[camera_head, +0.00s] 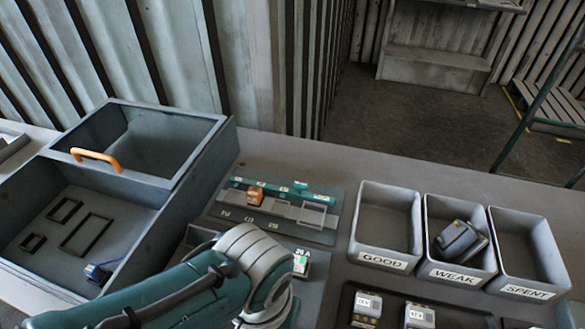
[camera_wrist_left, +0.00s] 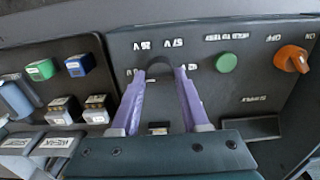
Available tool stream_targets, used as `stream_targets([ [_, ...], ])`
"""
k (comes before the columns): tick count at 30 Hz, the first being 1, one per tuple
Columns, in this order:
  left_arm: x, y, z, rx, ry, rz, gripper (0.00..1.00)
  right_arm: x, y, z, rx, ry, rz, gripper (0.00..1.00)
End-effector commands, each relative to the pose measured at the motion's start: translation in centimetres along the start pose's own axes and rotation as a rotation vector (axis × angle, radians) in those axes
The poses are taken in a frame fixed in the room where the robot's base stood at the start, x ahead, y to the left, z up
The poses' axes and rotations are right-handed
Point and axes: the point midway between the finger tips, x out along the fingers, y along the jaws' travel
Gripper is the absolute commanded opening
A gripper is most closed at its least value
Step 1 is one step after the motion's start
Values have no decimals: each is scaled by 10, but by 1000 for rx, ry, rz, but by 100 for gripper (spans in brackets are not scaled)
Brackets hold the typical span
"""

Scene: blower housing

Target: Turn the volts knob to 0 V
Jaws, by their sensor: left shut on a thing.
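In the left wrist view a dark control panel (camera_wrist_left: 190,90) shows upside down. My left gripper (camera_wrist_left: 160,72) has its two purple fingers closed in on a dark round knob (camera_wrist_left: 160,71), one on each side. Small white labels stand around this knob; I cannot read its setting, and the fingers hide part of it. A round green button (camera_wrist_left: 226,62) and an orange knob (camera_wrist_left: 292,58) sit farther right on the panel. In the head view my left arm covers most of the panel and hides the fingertips. My right gripper is in neither view.
Bins marked GOOD (camera_head: 361,232), WEAK (camera_head: 432,238) and SPENT (camera_head: 500,246) stand right of the panel; WEAK holds a dark grey block (camera_head: 460,240). A large grey box (camera_head: 232,150) with an orange handle (camera_head: 96,158) stands left. A rack (camera_head: 325,235) holds an orange block (camera_head: 255,195).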

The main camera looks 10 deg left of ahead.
Motion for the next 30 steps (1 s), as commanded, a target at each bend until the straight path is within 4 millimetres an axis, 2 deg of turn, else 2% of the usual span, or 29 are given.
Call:
stream_targets([
  [15, -1, 1, 0, -22, -2, 2, 0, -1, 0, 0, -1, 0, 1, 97],
  [16, -1, 1, 0, -22, -2, 2, 46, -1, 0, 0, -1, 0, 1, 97],
  [24, 0, 0, 0, -21, -1, 1, 75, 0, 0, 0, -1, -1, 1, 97],
  [30, 0, 0, 0, -20, 0, 0, 75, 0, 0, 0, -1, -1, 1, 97],
])
